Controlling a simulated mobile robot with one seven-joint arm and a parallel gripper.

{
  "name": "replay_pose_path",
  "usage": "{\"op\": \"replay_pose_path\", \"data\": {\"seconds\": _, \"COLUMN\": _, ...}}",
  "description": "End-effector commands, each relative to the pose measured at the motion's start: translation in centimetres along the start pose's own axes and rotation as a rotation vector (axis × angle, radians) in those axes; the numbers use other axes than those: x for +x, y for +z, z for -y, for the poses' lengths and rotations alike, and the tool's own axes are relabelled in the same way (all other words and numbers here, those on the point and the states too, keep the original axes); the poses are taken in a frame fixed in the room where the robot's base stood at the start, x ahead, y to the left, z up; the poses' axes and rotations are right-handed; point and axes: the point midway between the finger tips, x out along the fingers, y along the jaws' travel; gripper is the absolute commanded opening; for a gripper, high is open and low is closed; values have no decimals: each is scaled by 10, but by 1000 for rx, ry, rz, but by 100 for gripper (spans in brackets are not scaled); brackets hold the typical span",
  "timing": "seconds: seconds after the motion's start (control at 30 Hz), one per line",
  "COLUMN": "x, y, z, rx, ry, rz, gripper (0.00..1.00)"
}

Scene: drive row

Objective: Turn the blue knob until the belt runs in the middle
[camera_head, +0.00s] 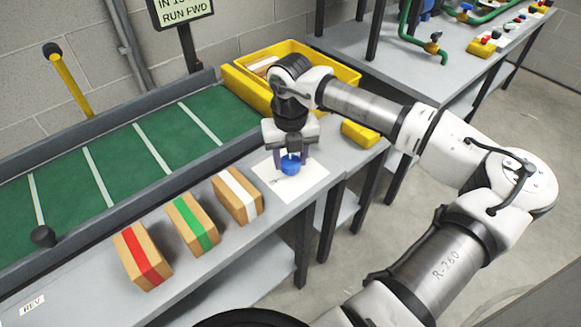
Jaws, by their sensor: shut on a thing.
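The blue knob (290,165) sits on a pale plate (306,184) on the grey bench. My gripper (290,158) points down from above and is shut on the knob, with a finger on each side of it. Marks on the plate near the knob are too small to read. The green belt (120,165) with white cross stripes lies to the left, between dark side rails. From this one frame I cannot tell whether the belt is moving.
Boxes with red (142,257), green (192,223) and white (237,196) bands stand in front of the belt. A yellow bin (340,75) is behind my gripper. A yellow block (360,133) lies right of it. A sign (182,10) reads partly "RUN FWD".

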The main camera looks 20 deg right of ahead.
Motion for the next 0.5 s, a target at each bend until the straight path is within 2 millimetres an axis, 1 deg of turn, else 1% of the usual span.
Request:
{"op": "replay_pose_path", "data": {"seconds": 0.03, "x": 4, "y": 1, "z": 0, "rx": 30, "ry": -2, "rz": 3, "gripper": 20}}
{"op": "replay_pose_path", "data": {"seconds": 0.2, "x": 3, "y": 0, "z": 0, "rx": 123, "ry": -1, "rz": 2, "gripper": 20}}
{"op": "replay_pose_path", "data": {"seconds": 0.5, "x": 0, "y": 0, "z": 0, "rx": 204, "ry": 1, "rz": 2, "gripper": 20}}
